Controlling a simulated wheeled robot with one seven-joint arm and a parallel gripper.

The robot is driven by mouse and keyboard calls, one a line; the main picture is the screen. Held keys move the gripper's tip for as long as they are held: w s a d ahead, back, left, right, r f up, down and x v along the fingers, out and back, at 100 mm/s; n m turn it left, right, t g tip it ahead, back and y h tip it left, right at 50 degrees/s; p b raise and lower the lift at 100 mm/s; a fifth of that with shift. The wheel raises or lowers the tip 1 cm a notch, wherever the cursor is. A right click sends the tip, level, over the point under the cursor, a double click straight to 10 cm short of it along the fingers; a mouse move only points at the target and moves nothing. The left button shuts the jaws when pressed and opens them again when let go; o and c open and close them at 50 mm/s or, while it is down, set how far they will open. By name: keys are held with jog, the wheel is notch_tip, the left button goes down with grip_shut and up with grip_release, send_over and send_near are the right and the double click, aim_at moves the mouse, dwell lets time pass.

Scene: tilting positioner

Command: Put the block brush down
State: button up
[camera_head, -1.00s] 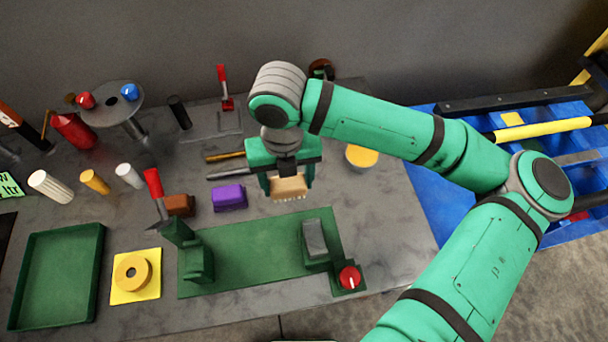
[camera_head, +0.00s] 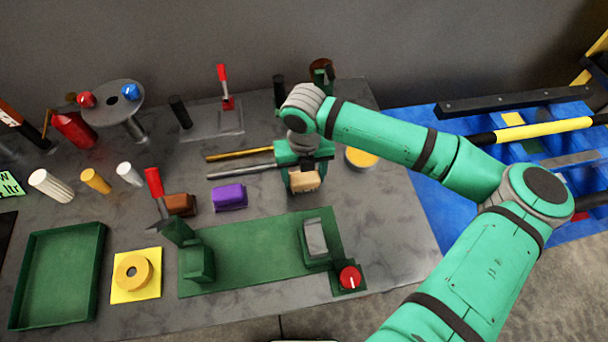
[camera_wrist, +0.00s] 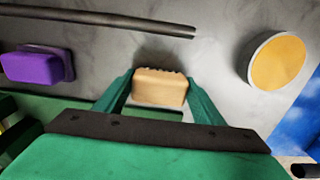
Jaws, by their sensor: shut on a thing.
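The block brush is a tan, wood-coloured block (camera_head: 305,181) with a bumpy edge. My gripper (camera_head: 303,178) is shut on it, and the brush sits between the two green fingers. In the wrist view the brush (camera_wrist: 160,87) shows between the fingertips, above the grey table (camera_wrist: 215,75), with a dark shadow just behind it. I cannot tell whether it touches the table. It is behind the green base plate (camera_head: 255,248) and right of the purple block (camera_head: 229,197).
A gold rod (camera_head: 235,154) and a grey rod (camera_head: 240,171) lie left of my gripper. A yellow-topped round tin (camera_head: 361,158) stands to the right. A red knob (camera_head: 349,278) sits at the plate's front right corner. Bare table lies right of the plate (camera_head: 385,225).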

aim_at(304, 175)
jog(key=shift+f, duration=0.15)
jog(key=o, duration=1)
jog(key=shift+c, duration=0.2)
notch_tip(304, 175, up, 12)
jog(key=shift+r, duration=0.2)
